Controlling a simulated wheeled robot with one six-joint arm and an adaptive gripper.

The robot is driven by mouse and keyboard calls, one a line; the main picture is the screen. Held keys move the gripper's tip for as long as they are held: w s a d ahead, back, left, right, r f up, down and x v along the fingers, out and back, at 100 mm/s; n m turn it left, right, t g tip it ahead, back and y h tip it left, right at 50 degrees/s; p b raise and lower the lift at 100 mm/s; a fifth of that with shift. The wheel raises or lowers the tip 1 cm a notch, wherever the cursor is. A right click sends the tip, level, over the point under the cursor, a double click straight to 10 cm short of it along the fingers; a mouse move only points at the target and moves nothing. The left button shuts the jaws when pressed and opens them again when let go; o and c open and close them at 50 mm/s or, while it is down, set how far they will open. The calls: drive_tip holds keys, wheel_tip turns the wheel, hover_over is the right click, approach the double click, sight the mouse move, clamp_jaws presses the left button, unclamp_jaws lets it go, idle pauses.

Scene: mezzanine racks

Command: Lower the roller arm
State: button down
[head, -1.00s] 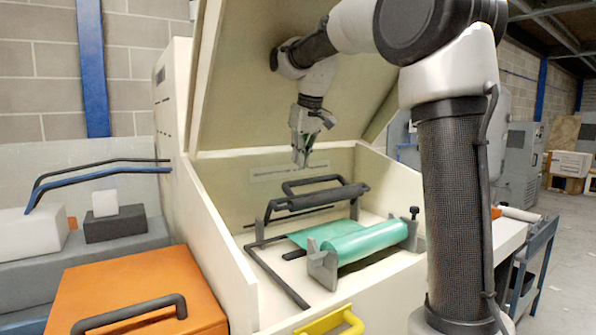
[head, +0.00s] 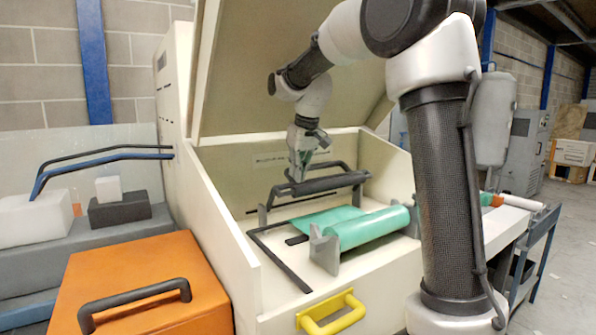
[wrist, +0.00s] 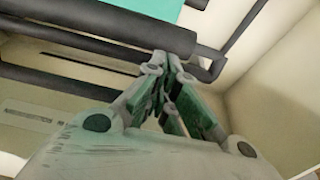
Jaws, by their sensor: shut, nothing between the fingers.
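The roller arm (head: 335,183) is a dark frame with a thick roller bar and a handle loop, raised at the back inside the cream machine box. It also shows in the wrist view as a thick dark bar (wrist: 85,27) and a thinner one below it. My gripper (head: 297,178) points down at the left end of the roller bar. In the wrist view my gripper's fingertips (wrist: 172,62) are together beside the dark bars, with nothing held. I cannot tell whether they touch. A teal roll (head: 372,228) lies in front, in grey brackets, its sheet running back under the arm.
The box's lid (head: 245,70) stands open behind my arm. A yellow handle (head: 335,315) is on the box front. An orange case (head: 140,275) with a dark handle stands at left, near foam blocks (head: 120,207). A blue cart (head: 535,245) is at right.

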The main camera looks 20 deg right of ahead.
sight(304, 187)
drive_tip(key=shift+s+f+t, duration=0.25)
drive_tip(key=shift+s+t, duration=0.15)
drive_tip(key=shift+s+d, duration=0.1)
drive_tip(key=shift+s, duration=0.1)
drive_tip(key=shift+s+d+f+t+y, duration=0.2)
drive_tip(key=shift+s+f+t+y, duration=0.1)
drive_tip(key=shift+s+f+t, duration=0.45)
drive_tip(key=s+f, duration=0.1)
drive_tip(key=f, duration=0.1)
drive_tip(key=s+f, duration=0.2)
drive_tip(key=f, duration=0.1)
drive_tip(key=s+d+f, duration=0.1)
drive_tip(key=s+f, duration=0.1)
drive_tip(key=f, duration=0.1)
drive_tip(key=shift+f, duration=1.25)
drive_tip(key=shift+t, duration=0.25)
